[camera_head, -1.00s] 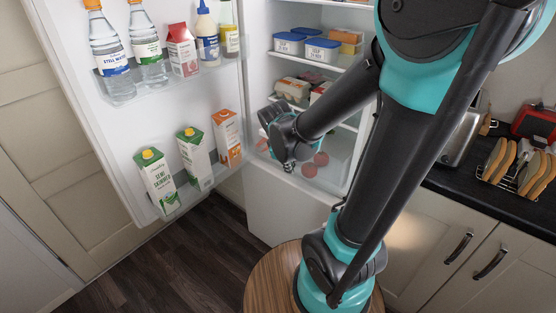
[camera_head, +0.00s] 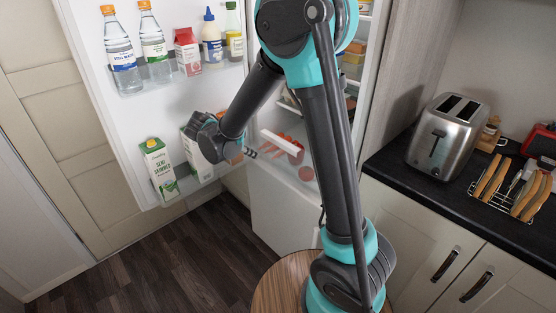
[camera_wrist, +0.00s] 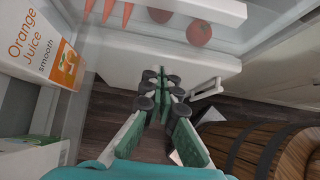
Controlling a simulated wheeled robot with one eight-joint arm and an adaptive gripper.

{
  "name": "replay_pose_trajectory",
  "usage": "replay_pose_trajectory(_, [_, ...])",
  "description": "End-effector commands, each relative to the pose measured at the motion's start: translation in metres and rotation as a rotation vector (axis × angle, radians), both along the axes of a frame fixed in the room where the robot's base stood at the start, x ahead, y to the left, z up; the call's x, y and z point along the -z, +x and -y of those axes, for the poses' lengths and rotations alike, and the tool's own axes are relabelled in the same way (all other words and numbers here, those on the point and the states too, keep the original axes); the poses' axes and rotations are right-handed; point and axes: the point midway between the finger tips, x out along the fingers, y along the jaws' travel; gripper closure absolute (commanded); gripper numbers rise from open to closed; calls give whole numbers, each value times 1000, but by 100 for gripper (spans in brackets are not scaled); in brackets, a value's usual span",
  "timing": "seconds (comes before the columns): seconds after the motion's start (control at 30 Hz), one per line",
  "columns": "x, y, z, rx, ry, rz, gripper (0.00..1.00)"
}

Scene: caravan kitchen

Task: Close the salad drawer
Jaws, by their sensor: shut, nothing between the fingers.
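The salad drawer (camera_head: 281,143) is low in the open fridge, a clear bin with a white front strip. It appears to stand out from the fridge, though my arm hides part of it. Tomatoes (camera_wrist: 199,33) and carrots (camera_wrist: 115,14) show through its clear wall at the top of the wrist view. My gripper (camera_head: 252,153) is just left of the white strip, its fingers pointing right. In the wrist view my gripper (camera_wrist: 161,74) is shut and empty, below the drawer in the picture. I cannot tell whether it touches the drawer.
The open fridge door (camera_head: 105,140) on the left holds bottles and cartons. An orange juice carton (camera_wrist: 45,50) is close to my gripper's left. A counter with a toaster (camera_head: 447,135) is on the right.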

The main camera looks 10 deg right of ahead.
Motion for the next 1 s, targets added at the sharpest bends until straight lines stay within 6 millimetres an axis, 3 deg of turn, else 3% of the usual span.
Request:
replay_pose_trajectory(0.23, [15,10,10,-11,-12,-4,100])
replay_pose_trajectory(0.67, [74,44,58,-8,-10,-4,100])
replay_pose_trajectory(1.0, [71,64,86,-11,-9,-4,100])
